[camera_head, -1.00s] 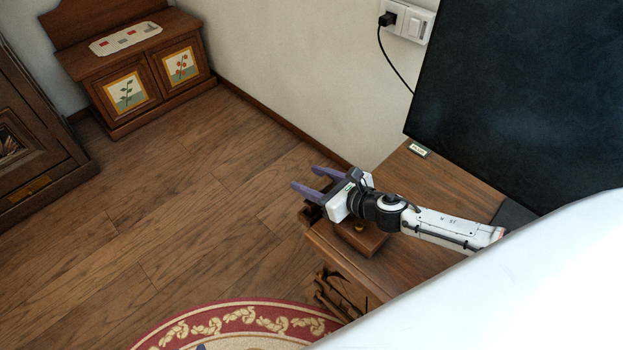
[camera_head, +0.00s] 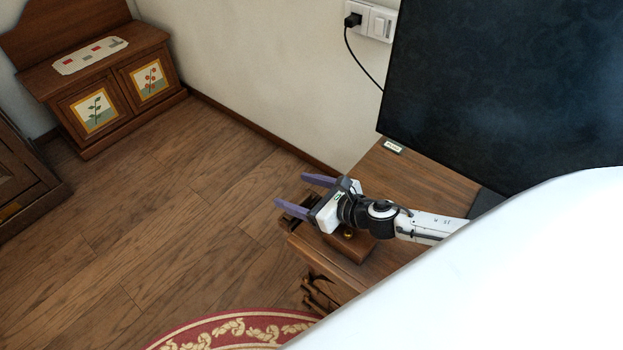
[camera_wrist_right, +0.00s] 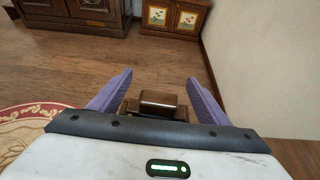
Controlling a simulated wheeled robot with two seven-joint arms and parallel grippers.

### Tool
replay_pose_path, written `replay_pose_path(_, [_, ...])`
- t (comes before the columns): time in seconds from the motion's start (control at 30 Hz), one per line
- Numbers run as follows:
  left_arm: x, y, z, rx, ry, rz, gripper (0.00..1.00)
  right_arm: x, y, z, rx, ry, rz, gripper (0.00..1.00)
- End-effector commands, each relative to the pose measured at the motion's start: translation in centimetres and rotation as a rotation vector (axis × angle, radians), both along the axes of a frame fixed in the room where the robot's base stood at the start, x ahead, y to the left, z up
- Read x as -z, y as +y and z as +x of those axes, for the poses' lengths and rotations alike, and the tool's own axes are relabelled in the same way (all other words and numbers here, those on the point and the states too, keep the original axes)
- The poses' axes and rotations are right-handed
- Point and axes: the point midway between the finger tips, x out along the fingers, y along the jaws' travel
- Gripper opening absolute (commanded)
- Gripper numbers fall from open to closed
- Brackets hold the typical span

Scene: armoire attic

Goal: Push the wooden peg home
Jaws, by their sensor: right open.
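A glossy dark brown wooden block with rounded edges (camera_wrist_right: 158,102) shows between my fingers in the right wrist view. It sits on a darker wooden piece, and I take it for the peg; its lower part is hidden. In the head view, a dark wooden piece (camera_head: 291,222) shows at the cabinet's far end, partly covered by my gripper. My right gripper (camera_head: 292,190) is open, its two purple fingers reaching past the cabinet's end. In the right wrist view the fingers (camera_wrist_right: 160,78) stand either side of the block, with visible gaps. My left gripper is not in view.
A wooden box with a brass knob (camera_head: 347,248) sits on the cabinet top (camera_head: 425,180) under my right wrist. A big dark panel (camera_head: 490,100) stands behind. A wall (camera_head: 260,70) runs alongside. Open floor (camera_head: 170,210) and a round red rug (camera_head: 235,330) lie beyond.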

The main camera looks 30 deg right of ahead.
Motion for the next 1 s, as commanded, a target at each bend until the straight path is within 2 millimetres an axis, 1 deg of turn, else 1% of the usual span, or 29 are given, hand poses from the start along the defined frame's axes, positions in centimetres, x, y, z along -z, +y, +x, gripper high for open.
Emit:
replay_pose_path(0.03, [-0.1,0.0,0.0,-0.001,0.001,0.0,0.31,-0.5,-0.4,-1.1,0.0,0.001,-0.001,0.7])
replay_pose_path(0.1, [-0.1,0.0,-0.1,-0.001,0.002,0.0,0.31,-1.2,-0.8,-2.3,-0.003,-0.001,-0.001,0.7])
replay_pose_path(0.2, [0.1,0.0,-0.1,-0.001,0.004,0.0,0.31,-1.9,-1.3,-3.7,-0.001,-0.004,0.0,0.7])
replay_pose_path(0.3, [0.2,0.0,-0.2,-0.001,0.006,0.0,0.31,-2.5,-1.7,-4.8,0.0,-0.006,0.0,0.7])
replay_pose_path(0.4, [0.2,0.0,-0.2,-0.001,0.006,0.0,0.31,-3.0,-2.0,-5.5,0.0,-0.009,0.001,0.7])
replay_pose_path(0.57, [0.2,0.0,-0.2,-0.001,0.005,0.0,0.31,-3.4,-2.2,-5.9,0.0,-0.012,0.001,0.7])
replay_pose_path(1.0, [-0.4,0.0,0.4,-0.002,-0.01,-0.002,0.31,-3.5,-2.2,-5.9,0.0,-0.012,0.001,0.7])
